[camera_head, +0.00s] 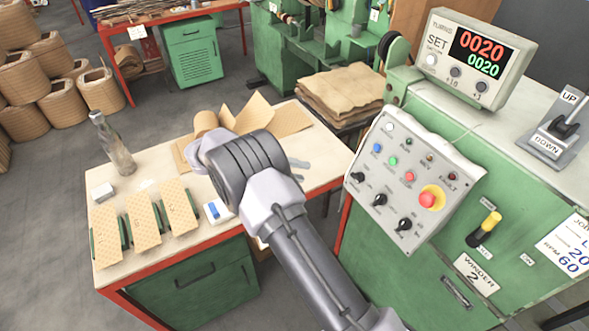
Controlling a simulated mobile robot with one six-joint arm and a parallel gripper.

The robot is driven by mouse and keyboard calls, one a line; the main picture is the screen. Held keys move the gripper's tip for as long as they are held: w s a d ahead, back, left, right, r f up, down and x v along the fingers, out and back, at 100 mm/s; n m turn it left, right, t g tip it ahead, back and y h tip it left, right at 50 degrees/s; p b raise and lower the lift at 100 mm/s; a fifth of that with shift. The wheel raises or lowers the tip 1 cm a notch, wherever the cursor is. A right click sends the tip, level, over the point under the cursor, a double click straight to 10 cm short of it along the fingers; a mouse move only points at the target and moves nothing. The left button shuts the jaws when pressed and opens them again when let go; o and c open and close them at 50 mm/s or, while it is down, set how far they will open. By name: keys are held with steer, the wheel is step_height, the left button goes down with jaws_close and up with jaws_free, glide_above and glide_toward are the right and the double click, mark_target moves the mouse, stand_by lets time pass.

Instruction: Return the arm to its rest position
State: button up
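My arm reaches up from the lower right, with its grey wrist joint over the right part of the wooden-topped workbench (145,268). My gripper is mostly hidden behind this joint. Only small grey pieces show to the right of the joint, and I cannot tell whether they are its fingers. Its opening and anything in it cannot be seen.
Tan cards (142,222), a bottle (113,146) and folded tan sheets (267,117) lie or stand on the bench. A green winder with a control panel (412,180) and counter display (472,58) stands close on the right. Wound coils (28,78) are stacked at the far left.

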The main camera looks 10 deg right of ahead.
steer(key=shift+d, duration=0.2)
steer(key=s+d+r+m+y+b, duration=0.1)
steer(key=s+d+r+y+b, duration=0.15)
steer(key=s+r+y, duration=0.8)
steer(key=s+a+r+m+t+y+b, duration=0.1)
steer(key=s+a+t+y, duration=0.1)
steer(key=s, duration=0.7)
steer(key=s+a+r+m+t+y+b, duration=0.1)
steer(key=s+a+t, duration=0.4)
steer(key=s, duration=0.5)
steer(key=shift+r+m+y, duration=0.65)
steer(key=shift+m+y, duration=0.15)
steer(key=shift+y, duration=0.35)
